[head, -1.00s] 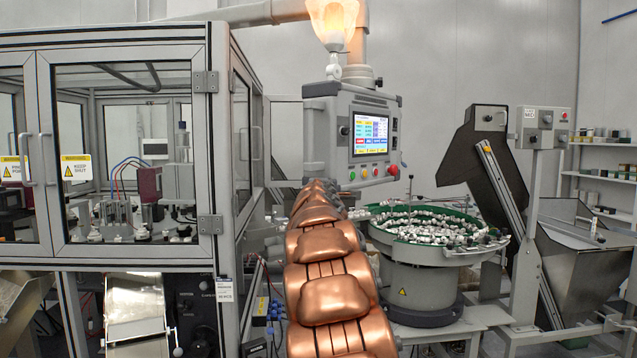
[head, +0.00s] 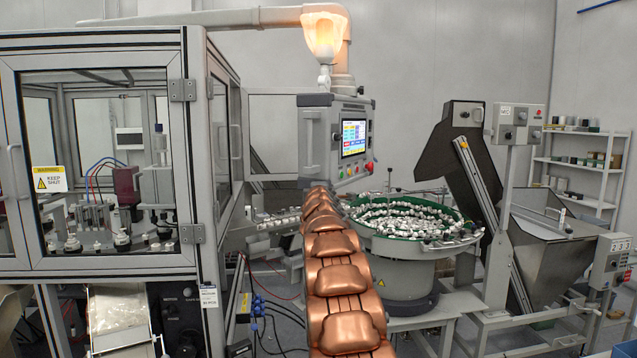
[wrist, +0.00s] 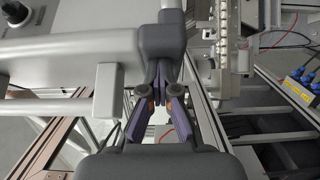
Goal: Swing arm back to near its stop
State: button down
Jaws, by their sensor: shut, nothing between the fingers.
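The swing arm is the pale overhead tube (head: 250,17) in the head view, carrying the grey control panel (head: 318,135) with its lit screen. The panel hangs beside the machine cabinet's right side. In the wrist view, a pale tube (wrist: 70,48) meets a dark grey corner piece (wrist: 160,38). My gripper (wrist: 160,103) has purple fingers, shut and empty. Its tips are at the lower end of the dark corner piece; I cannot tell whether they touch. In the head view, my copper arm reaches toward the panel, and the gripper is hidden.
The glazed cabinet (head: 183,150) stands on the left. A bowl feeder (head: 400,245) full of white caps is right of my arm. Behind it are a dark elevator (head: 455,150) and steel hopper (head: 555,240). Cables lie below.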

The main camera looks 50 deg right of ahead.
jog(key=shift+s+d+f+p, duration=0.1)
jog(key=shift+d+f+p, duration=0.05)
jog(key=shift+d, duration=0.45)
jog(key=shift+s+d+f+p, duration=0.1)
jog(key=shift+d+f+p, duration=0.05)
jog(key=shift+d, duration=0.4)
jog(key=shift+a, duration=0.1)
jog(key=b+v, duration=0.9)
jog(key=v, duration=0.4)
jog(key=shift+r, duration=0.15)
